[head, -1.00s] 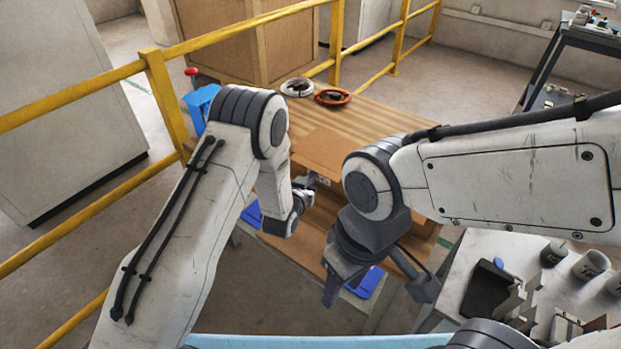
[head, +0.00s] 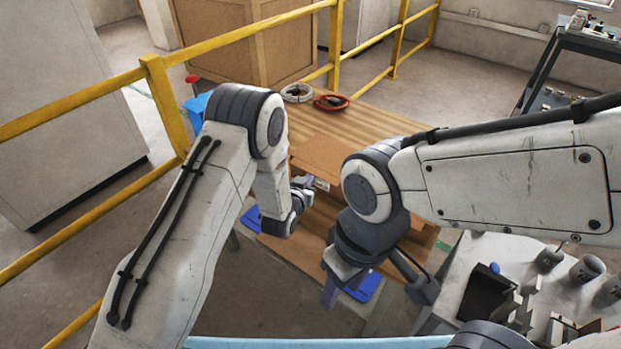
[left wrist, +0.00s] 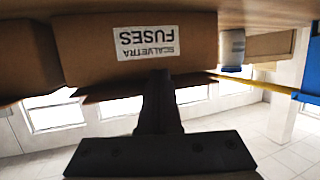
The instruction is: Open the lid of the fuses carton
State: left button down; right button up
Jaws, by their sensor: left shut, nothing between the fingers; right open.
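The fuses carton shows in the left wrist view with an upside-down white label (left wrist: 148,42) reading "SCALVETRA FUSES" on its brown face (left wrist: 85,40). In the head view its brown top panel (head: 318,153) shows between my arms, with a small pale label under its front edge. Whether the lid is raised is hard to tell, as my arms hide much of the carton. My left gripper (head: 306,182) is shut and empty at the labelled face. Its fingers (left wrist: 160,95) stand in front of this face in the wrist view; contact is unclear. My right gripper (head: 331,292) is open and empty, lower and nearer.
A yellow railing (head: 165,100) runs behind. A blue bin (head: 197,106) stands left. A side table (head: 455,275) with cups is at right.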

pick_arm(q)
jog(key=shift+r, duration=0.4)
jog(key=shift+w+d+r+p, duration=0.15)
jog(key=shift+w+r+p, duration=0.05)
jog(key=shift+r+p, duration=0.2)
jog(key=shift+w+d+r+p, duration=0.2)
jog(key=shift+w+r, duration=0.05)
jog(key=shift+r, duration=0.25)
jog(key=shift+w+d+r+p, duration=0.2)
jog(key=shift+w+r, duration=0.05)
jog(key=shift+r, duration=0.25)
jog(key=shift+w+d+r+p, duration=0.2)
jog(key=shift+w+r+p, duration=0.1)
jog(key=shift+r, duration=0.25)
jog(key=shift+w+d+r+p, duration=0.15)
jog(key=shift+w+d+r, duration=0.1)
jog(key=shift+r, duration=0.3)
jog(key=shift+w+r, duration=0.15)
jog(key=shift+r, duration=0.05)
jog(key=shift+w+d+r+p, duration=0.25)
jog(key=shift+w+r, duration=0.1)
jog(key=shift+r, duration=0.3)
jog(key=shift+w+d+r+p, duration=0.25)
jog(key=shift+w+r, duration=0.1)
jog(key=shift+r, duration=0.25)
